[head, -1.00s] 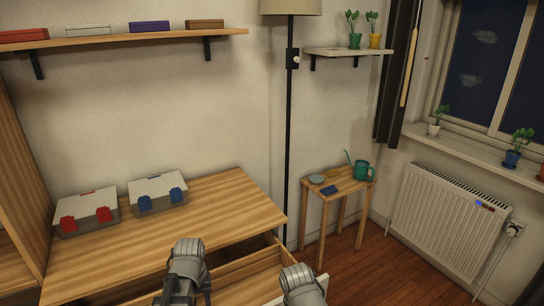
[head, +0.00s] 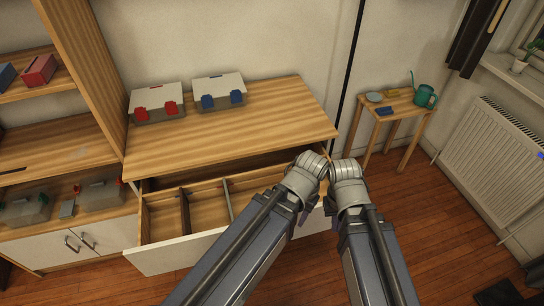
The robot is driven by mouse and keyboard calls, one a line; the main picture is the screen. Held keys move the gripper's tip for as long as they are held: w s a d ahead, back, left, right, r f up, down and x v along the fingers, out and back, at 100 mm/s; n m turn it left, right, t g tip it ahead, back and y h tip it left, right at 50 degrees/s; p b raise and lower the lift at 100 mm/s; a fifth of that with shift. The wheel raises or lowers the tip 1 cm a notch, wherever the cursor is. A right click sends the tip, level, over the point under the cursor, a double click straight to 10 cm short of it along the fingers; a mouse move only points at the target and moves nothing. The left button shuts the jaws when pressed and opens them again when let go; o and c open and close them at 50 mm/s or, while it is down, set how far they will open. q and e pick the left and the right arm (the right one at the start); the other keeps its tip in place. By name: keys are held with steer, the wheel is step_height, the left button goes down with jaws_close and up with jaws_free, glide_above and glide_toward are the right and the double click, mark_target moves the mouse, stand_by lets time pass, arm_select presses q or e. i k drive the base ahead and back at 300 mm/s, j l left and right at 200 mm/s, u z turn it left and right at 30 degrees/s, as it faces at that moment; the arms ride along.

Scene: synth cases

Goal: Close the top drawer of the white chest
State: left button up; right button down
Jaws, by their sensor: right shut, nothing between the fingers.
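The chest (head: 235,125) has a wooden top, and its top drawer (head: 175,255) with a white front is pulled out. The open drawer shows wooden dividers and bare compartments. My two arms reach over the right part of the drawer. My right gripper (head: 329,204) is shut and empty near the drawer's right end, mostly hidden by my arms; I cannot tell whether it touches the front. The left arm's wrist is beside the right one, and its fingers are hidden.
A box with red clasps (head: 157,103) and one with blue clasps (head: 218,92) stand on the chest top. Shelves with boxes (head: 95,195) are at left. A small table (head: 400,104) with a watering can (head: 425,96) stands at right.

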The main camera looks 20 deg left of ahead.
mark_target(162, 247)
steer(key=k+l, duration=0.15)
steer(key=k, duration=0.3)
steer(key=k+l, duration=0.15)
steer(key=k, duration=0.3)
steer(key=k+l+z, duration=0.1)
steer(key=k, duration=0.35)
